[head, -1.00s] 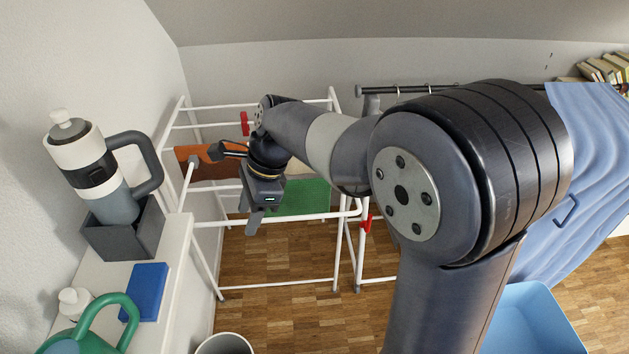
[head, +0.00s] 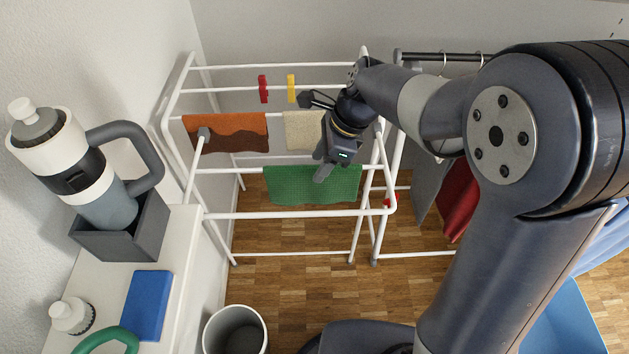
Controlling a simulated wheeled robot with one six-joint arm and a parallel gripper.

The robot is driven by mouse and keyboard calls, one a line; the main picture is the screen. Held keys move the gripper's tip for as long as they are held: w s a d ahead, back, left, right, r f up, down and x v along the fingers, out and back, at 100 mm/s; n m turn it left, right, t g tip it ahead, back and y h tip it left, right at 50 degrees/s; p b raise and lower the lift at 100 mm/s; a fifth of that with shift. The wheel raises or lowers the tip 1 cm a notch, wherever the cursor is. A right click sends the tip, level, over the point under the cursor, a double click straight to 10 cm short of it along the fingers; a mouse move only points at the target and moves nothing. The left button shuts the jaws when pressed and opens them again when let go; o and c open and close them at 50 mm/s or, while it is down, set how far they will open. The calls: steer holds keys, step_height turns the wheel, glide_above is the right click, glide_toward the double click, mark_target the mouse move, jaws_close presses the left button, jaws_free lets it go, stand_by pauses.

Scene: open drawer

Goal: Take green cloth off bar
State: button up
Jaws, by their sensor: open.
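The green cloth (head: 300,186) hangs over a white bar of the drying rack (head: 285,215), in the middle of the head view. Its upper right part is close behind my gripper in the picture. My gripper (head: 314,140) is open and empty, above and in front of the cloth's right half as seen here. One finger points down toward the cloth; whether it touches cannot be told. An orange and brown cloth (head: 238,126) and a beige cloth (head: 303,129) hang on a bar farther back, the beige one partly hidden by my gripper.
A red clip (head: 263,89) and a yellow clip (head: 291,88) sit on a back bar. A shelf at left holds a bottle (head: 70,165) in a grey holder and a blue block (head: 147,305). A grey bin (head: 236,330) stands on the floor. Dark and red garments hang at right.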

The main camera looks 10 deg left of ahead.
mark_target(313, 184)
steer(key=x, duration=0.5)
steer(key=shift+f, duration=0.25)
steer(key=shift+c, duration=0.6)
jaws_close()
